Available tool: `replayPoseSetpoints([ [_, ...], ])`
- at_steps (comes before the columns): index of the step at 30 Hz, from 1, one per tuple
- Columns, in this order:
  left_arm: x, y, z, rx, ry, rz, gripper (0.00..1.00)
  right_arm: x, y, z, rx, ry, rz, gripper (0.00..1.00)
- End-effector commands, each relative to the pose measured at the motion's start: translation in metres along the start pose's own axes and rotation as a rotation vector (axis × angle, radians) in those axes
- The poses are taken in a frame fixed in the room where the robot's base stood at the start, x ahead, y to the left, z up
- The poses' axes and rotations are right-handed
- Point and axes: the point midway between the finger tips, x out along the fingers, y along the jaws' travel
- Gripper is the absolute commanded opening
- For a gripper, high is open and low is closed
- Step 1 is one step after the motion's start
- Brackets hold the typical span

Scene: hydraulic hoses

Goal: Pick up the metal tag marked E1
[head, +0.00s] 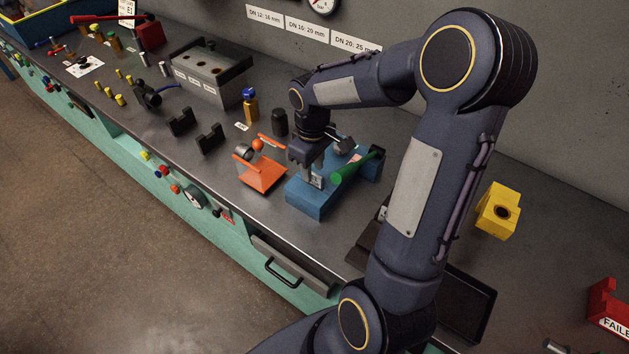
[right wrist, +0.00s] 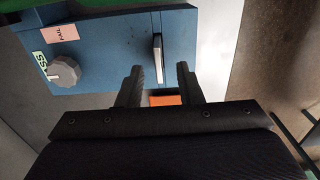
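A small thin metal plate (head: 317,181) stands at the blue block (head: 312,200) below my right gripper (head: 309,168). I cannot read a mark on it. In the right wrist view the plate (right wrist: 157,50) shows nearly edge-on, upright against the blue body (right wrist: 110,50). My right gripper (right wrist: 160,72) is open there, its two dark fingers apart. The plate lies just beyond the fingertips, roughly in line with the gap, and no grip on it shows. A white card reading E1 (head: 127,12) stands at the far back left. My left gripper is not in view.
A yellow block (head: 498,210) and a red FAILED bin (head: 607,307) are on the right. A grey hole block (head: 210,72) is further back.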

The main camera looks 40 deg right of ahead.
Motion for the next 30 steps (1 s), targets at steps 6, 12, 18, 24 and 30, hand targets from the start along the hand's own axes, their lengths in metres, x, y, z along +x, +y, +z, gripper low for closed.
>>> replayPoseSetpoints([
  [6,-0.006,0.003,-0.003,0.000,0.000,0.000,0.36,0.030,0.001,0.004,0.002,-0.004,-0.002,0.33],
  [12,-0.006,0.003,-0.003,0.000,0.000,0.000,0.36,0.037,0.001,0.004,0.002,0.000,-0.001,0.33],
  [18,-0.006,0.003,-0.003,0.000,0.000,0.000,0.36,0.036,0.001,0.004,0.002,0.000,0.000,0.21],
  [24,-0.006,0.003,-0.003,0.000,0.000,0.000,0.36,0.036,0.001,0.004,0.002,0.000,0.000,0.00],
  [30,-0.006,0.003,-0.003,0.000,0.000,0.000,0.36,0.036,0.001,0.004,0.002,0.001,0.000,0.00],
])
